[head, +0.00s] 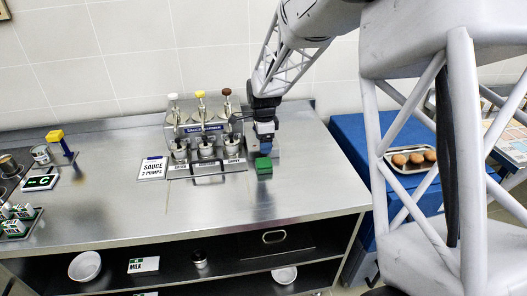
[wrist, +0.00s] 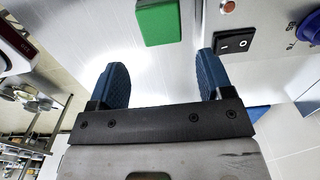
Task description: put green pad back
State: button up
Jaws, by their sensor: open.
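The green pad (head: 264,166) is a small green block at the right end of the metal counter, just right of the sauce dispenser's front ledge. In the wrist view the green pad (wrist: 158,22) lies beyond my fingertips, on a bright metal surface, with a visible space between it and the fingers. My gripper (head: 265,143) points down just behind the pad in the head view. In the wrist view my gripper's blue fingers (wrist: 161,66) are spread apart with nothing between them.
The sauce dispenser (head: 203,130) with three pumps stands left of my gripper. A black rocker switch (wrist: 233,43) is close to one finger in the wrist view. A sauce sign (head: 152,168) and a yellow-topped blue stand (head: 60,142) are farther left. The counter front (head: 190,215) is clear.

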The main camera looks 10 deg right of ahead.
jog(key=shift+r, duration=1.15)
jog(key=s+d+r+n+t, duration=0.1)
jog(key=s+r+n, duration=0.4)
jog(key=s, duration=0.5)
jog(key=s+d+r+n, duration=0.2)
jog(key=s+r+n, duration=0.1)
jog(key=s+r, duration=0.55)
jog(key=s+d+n+t, duration=0.1)
jog(key=s+n, duration=0.8)
jog(key=s, duration=1.4)
jog(key=shift+f+n+t, duration=0.3)
jog(key=shift+f+n, duration=0.1)
jog(key=shift+s, duration=0.1)
